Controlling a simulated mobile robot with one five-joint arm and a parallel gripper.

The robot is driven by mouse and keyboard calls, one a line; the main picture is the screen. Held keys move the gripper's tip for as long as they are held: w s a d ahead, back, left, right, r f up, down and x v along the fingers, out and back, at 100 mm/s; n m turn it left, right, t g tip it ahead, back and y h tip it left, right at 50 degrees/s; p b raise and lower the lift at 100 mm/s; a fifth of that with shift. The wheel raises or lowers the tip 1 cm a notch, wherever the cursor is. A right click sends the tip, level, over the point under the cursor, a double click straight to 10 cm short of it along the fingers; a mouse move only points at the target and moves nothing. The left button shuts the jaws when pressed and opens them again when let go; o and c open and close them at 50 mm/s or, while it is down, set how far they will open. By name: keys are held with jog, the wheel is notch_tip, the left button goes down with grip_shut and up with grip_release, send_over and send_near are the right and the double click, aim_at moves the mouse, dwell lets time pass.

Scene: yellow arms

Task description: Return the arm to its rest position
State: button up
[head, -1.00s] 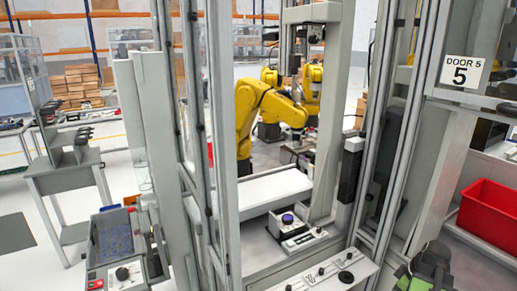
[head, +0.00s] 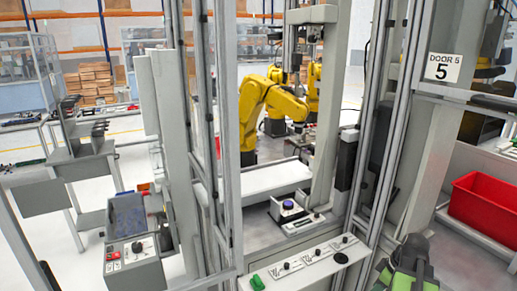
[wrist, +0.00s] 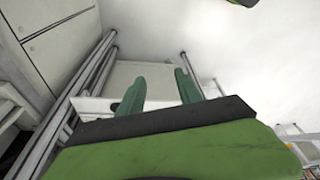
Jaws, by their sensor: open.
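My gripper (wrist: 160,82) shows in the wrist view with its two green fingers standing apart and nothing between them. Beyond the fingers are a pale panel and metal rails. In the head view, a green and black part of my arm (head: 408,268) is at the lower right, in front of the machine frame. The fingers cannot be made out there.
A grey machine frame (head: 228,150) stands close ahead, with yellow robot arms (head: 262,105) behind it. A control panel (head: 318,262) juts out at its foot. A red bin (head: 487,208) is at right, and a grey stand (head: 75,160) at left.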

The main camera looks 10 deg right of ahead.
jog(key=w+a+m+g+h, duration=0.1)
jog(key=w+a+m, duration=0.2)
jog(key=a, duration=1.4)
jog(key=w+a+m+g, duration=0.1)
jog(key=w+a+m, duration=0.2)
jog(key=a, duration=1.5)
jog(key=shift+w+a+f+m+g+h, duration=0.3)
jog(key=shift+w+f+m+h, duration=0.15)
jog(key=shift+w, duration=0.6)
jog(key=shift+c, duration=0.5)
